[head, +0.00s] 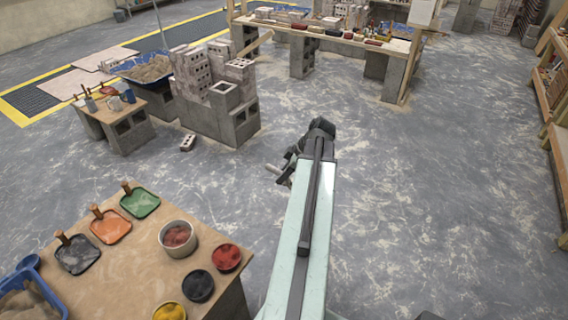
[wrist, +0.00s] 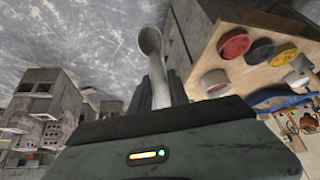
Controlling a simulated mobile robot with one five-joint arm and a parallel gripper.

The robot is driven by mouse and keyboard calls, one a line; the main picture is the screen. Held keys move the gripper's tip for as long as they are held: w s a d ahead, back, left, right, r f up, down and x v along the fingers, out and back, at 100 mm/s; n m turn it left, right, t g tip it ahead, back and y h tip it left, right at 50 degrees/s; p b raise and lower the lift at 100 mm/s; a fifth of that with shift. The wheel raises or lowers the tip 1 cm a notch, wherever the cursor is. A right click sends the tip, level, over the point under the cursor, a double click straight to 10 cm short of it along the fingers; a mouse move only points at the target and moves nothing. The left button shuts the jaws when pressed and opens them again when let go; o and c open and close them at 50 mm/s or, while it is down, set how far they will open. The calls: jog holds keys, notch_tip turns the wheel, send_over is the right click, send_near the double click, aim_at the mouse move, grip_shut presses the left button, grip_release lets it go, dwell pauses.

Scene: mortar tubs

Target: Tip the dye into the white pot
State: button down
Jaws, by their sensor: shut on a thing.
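The white pot (head: 165,250) stands on the wooden table at the lower left of the head view, with something reddish inside. It also shows in the wrist view (wrist: 215,90). My gripper (wrist: 158,88) is shut on the handle of a pale grey scoop (wrist: 150,42), whose round bowl sticks out beyond the fingers. Whether dye lies in the bowl cannot be told. In the head view my gripper (head: 284,170) is over open floor, to the right of the table and apart from the pot. My arm partly hides it there.
Red (head: 226,257), black (head: 198,286) and yellow (head: 170,311) tubs stand close to the pot. Green (head: 139,202), orange (head: 110,227) and dark (head: 78,255) trays line the table's far side. A block stack (head: 230,118) stands beyond. The floor at right is clear.

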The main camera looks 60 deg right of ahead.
jog(key=shift+r+g+h+p, duration=0.3)
jog(key=shift+r+g+p, duration=0.25)
jog(key=shift+g+p, duration=0.55)
jog(key=shift+r+g+h+p, duration=0.1)
jog(key=shift+g+h+p, duration=0.2)
jog(key=shift+p, duration=0.35)
jog(key=shift+d+g+h+p, duration=0.1)
jog(key=shift+g+h+p, duration=0.3)
jog(key=shift+g, duration=0.6)
jog(key=shift+s+g, duration=0.2)
jog(key=shift+g, duration=0.3)
